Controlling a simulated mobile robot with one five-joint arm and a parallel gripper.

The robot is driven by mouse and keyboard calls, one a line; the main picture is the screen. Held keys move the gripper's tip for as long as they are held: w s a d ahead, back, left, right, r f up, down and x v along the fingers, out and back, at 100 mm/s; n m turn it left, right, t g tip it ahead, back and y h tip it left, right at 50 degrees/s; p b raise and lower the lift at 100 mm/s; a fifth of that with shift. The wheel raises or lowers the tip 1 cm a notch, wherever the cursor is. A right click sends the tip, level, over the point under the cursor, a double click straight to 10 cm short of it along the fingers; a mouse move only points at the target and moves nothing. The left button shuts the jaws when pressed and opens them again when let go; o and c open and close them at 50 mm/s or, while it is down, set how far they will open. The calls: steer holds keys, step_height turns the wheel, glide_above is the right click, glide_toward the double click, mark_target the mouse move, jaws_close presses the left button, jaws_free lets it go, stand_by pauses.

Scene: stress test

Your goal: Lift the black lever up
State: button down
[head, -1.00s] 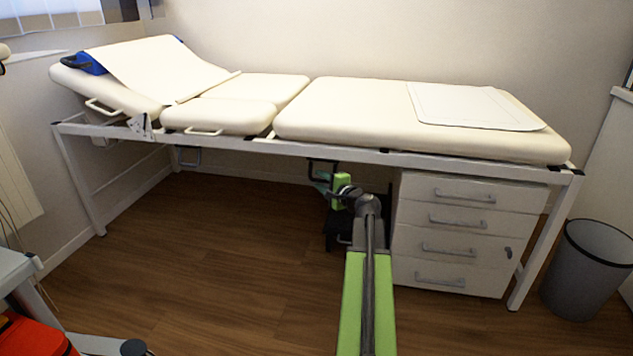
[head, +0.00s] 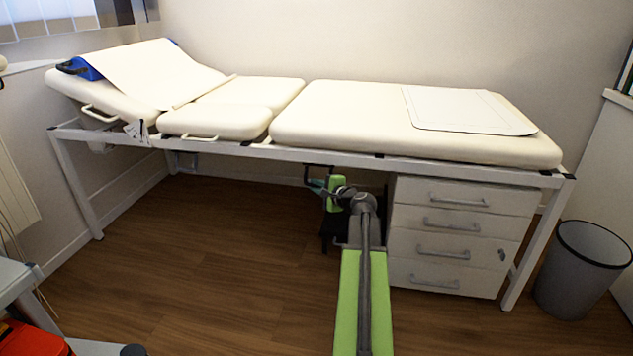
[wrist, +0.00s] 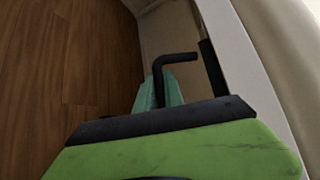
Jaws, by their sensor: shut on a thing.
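The black lever (head: 319,165) is a thin bent rod just below the white frame rail of the couch, left of the drawer unit. It also shows in the wrist view (wrist: 176,58), with one end near the rail and the other running down between the teal fingers. My gripper (head: 316,184) is at the lever under the couch. In the wrist view my gripper (wrist: 159,92) is shut on the lever's lower end, which the fingers partly hide.
The padded couch (head: 400,120) stands over the lever on its white frame (head: 300,152). The drawer unit (head: 460,225) is close to the right of my arm. A grey bin (head: 582,275) stands farther right. The wooden floor (head: 210,260) to the left is open.

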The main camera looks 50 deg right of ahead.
steer(key=r+m+g+y+p, duration=0.1)
steer(key=p, duration=0.3)
steer(key=s+a+r+m+g+y+p, duration=0.1)
steer(key=g+p, duration=0.1)
steer(key=p, duration=0.2)
steer(key=a+r+m+g+y+p, duration=0.1)
steer(key=m+y+p, duration=0.1)
steer(key=p, duration=0.2)
steer(key=shift+s+a+r+g, duration=0.1)
steer(key=shift+s+r+g, duration=0.2)
steer(key=c, duration=1.5)
jaws_free()
steer(key=shift+o, duration=0.2)
steer(key=shift+r, duration=0.1)
steer(key=p+v, duration=1.1)
steer(key=v, duration=0.6)
steer(key=shift+s+d, duration=0.15)
steer(key=shift+d, duration=0.1)
